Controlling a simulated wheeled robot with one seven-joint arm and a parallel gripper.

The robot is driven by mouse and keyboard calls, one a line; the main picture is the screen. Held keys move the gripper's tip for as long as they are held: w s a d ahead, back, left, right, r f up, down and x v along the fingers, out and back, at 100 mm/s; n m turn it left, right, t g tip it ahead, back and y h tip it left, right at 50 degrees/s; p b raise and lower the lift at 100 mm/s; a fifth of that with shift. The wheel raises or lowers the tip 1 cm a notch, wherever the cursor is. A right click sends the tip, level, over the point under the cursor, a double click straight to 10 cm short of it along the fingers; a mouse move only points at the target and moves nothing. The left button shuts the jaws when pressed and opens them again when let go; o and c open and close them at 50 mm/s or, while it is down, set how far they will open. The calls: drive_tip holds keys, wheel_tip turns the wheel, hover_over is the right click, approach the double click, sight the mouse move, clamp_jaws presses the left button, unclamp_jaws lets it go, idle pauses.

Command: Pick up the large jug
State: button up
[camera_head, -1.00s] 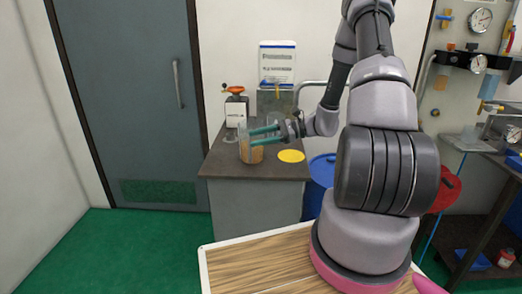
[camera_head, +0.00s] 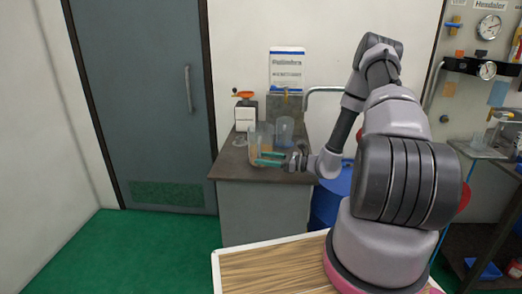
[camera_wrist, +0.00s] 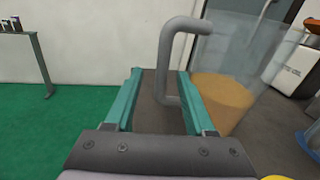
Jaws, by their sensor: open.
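The large jug (camera_head: 258,140) is clear, holds a tan content and stands upright on the dark top of a grey cabinet. In the wrist view the jug (camera_wrist: 238,60) is at the right, with its grey handle (camera_wrist: 172,62) facing me. My gripper (camera_head: 268,158) has teal fingers and is level, coming from the right. In the wrist view my gripper (camera_wrist: 160,75) is open, and the handle shows between and just beyond its fingertips. I cannot tell whether either finger touches it. The fingers hide part of the jug in the head view.
A smaller clear vessel (camera_head: 285,128) stands behind and right of the jug. A sign (camera_head: 287,70) is on the wall behind. A blue drum (camera_head: 328,203) is right of the cabinet (camera_head: 262,215). Green floor is free at left.

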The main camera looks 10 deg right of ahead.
drive_tip(key=x, duration=0.5)
drive_tip(key=shift+w+a+f, duration=0.1)
drive_tip(key=shift+w+f, duration=0.05)
drive_tip(key=shift+w, duration=0.1)
clamp_jaws()
idle(1.2)
